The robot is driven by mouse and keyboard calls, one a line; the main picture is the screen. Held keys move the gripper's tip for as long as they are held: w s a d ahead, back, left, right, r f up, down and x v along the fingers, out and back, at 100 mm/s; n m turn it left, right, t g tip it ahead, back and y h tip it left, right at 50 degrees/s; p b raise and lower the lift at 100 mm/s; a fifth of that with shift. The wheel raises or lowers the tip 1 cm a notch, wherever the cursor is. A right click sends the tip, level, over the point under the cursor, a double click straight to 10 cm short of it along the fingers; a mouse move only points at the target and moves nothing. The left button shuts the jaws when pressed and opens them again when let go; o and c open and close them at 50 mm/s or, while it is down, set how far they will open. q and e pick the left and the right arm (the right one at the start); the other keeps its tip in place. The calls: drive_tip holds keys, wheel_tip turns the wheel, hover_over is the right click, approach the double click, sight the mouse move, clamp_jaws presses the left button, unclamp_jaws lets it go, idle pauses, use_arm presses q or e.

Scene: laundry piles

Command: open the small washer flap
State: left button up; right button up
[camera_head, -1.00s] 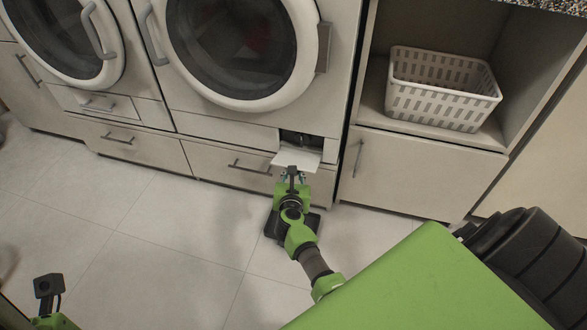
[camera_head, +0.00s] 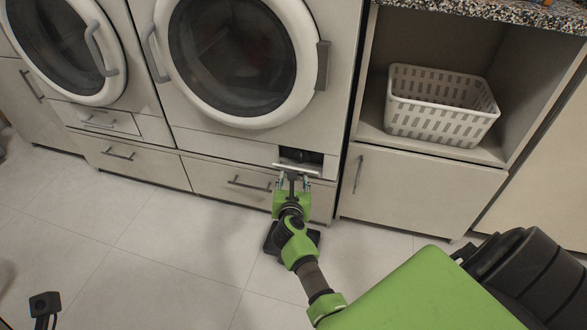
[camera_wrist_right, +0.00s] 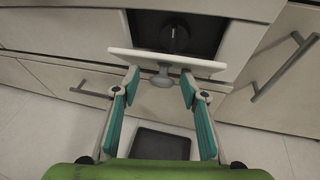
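The small washer flap (camera_head: 297,169) is a white panel low on the right-hand washer. It stands open, with a dark recess (camera_head: 301,156) showing behind it. In the right wrist view the flap (camera_wrist_right: 200,65) is a pale strip in front of the recess, where a dark round knob (camera_wrist_right: 174,38) shows. A grey rounded handle (camera_wrist_right: 162,79) is on the flap's near side. My right gripper (camera_wrist_right: 160,84) is open, its teal-padded fingers on either side of the handle, with gaps visible. It also shows just below the flap in the head view (camera_head: 292,182). My left gripper (camera_head: 44,304) is only partly seen at lower left.
A drawer (camera_head: 225,183) with a bar handle lies below the flap. A cupboard (camera_head: 415,190) is to its right, with a white basket (camera_head: 441,105) on the shelf above. Another washer (camera_head: 62,45) stands left.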

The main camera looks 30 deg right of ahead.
wheel_tip(320, 180, up, 6)
idle(0.5)
